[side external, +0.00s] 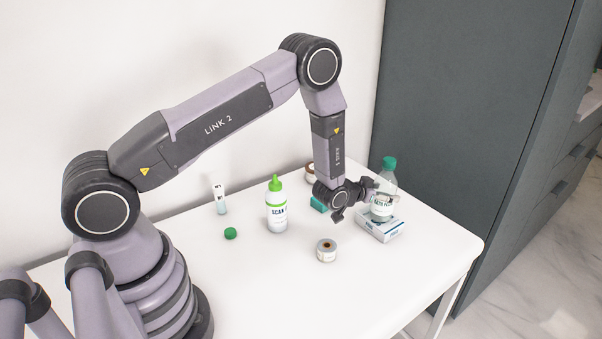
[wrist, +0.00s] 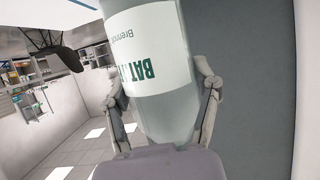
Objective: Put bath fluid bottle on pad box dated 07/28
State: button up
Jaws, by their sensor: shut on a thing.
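The bath fluid bottle (side external: 381,210) is clear with a green cap and a white label. It stands about upright at the right of the table. My gripper (side external: 384,199) is shut on its body from the left. In the wrist view the bottle (wrist: 160,50) fills the middle between my gripper's fingers (wrist: 162,105), and its label shows "BAT" in green. A white and blue pad box (side external: 384,236) lies flat directly under the bottle. I cannot tell whether the bottle's base touches the box or hangs just above it. The date on the box is not readable.
A white bottle with a green tip (side external: 276,210), a small white tube (side external: 220,200), a green cap (side external: 230,233), a tape roll (side external: 326,251) and a teal item (side external: 318,204) stand left of the box. The front of the table (side external: 370,285) is clear. A grey cabinet (side external: 450,110) rises behind.

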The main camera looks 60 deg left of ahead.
jog(key=shift+f, duration=0.15)
jog(key=o, duration=1.2)
jog(key=shift+f, duration=0.1)
jog(key=shift+o, duration=0.2)
